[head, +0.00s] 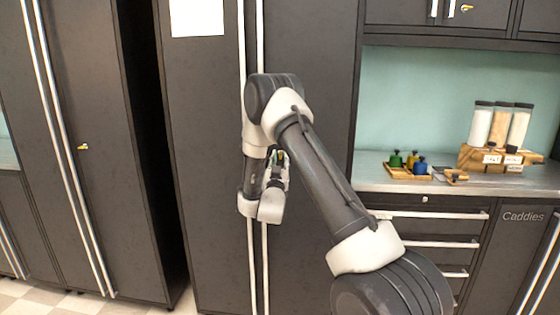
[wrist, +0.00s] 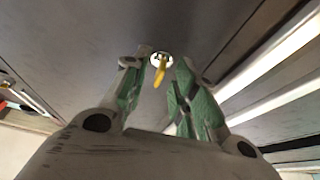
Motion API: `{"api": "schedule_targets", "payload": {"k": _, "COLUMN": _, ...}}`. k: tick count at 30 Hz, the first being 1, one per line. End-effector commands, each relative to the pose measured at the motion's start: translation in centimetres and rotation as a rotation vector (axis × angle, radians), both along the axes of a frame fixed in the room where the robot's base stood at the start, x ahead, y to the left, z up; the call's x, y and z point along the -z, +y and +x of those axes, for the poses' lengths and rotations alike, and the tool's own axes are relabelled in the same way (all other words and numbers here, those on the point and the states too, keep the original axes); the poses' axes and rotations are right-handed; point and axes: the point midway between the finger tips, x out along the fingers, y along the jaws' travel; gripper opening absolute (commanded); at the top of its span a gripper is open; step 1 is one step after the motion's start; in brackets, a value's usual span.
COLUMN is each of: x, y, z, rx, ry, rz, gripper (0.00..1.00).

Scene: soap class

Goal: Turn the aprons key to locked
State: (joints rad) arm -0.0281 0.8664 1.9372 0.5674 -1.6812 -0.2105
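A brass-yellow key (wrist: 160,76) sits in a round silver lock (wrist: 154,59) on a dark door in the wrist view. Its bow hangs down from the lock with a slight tilt. My gripper (wrist: 157,66) has its two green-padded fingers spread, one on each side of the key, with gaps between them and it. In the head view my arm reaches to the tall middle cabinet (head: 205,150) and hides the key and lock there. No apron label is readable.
Long white handles (head: 264,270) run beside my gripper. Another tall cabinet (head: 105,200) at left has its own key (head: 83,146). At right, a counter (head: 375,184) holds colored knobbed pieces and dispensers (head: 500,125).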

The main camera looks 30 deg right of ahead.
Motion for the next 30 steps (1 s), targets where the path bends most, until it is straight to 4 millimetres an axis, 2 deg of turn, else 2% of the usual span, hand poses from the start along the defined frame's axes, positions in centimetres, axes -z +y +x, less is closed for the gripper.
{"api": "schedule_targets", "payload": {"k": 5, "x": 1.1, "y": 1.4, "z": -1.9, "rx": -0.003, "ry": 0.004, "rz": -0.001, "gripper": 0.28}}
{"api": "schedule_targets", "payload": {"k": 12, "x": 3.2, "y": 4.2, "z": -6.1, "rx": -0.003, "ry": 0.004, "rz": -0.001, "gripper": 0.28}}
{"api": "schedule_targets", "payload": {"k": 18, "x": 4.3, "y": 5.7, "z": -8.4, "rx": -0.002, "ry": 0.003, "rz": -0.001, "gripper": 0.28}}
{"api": "schedule_targets", "payload": {"k": 30, "x": 4.6, "y": 6.1, "z": -9.1, "rx": 0.000, "ry": 0.001, "rz": 0.000, "gripper": 0.28}}
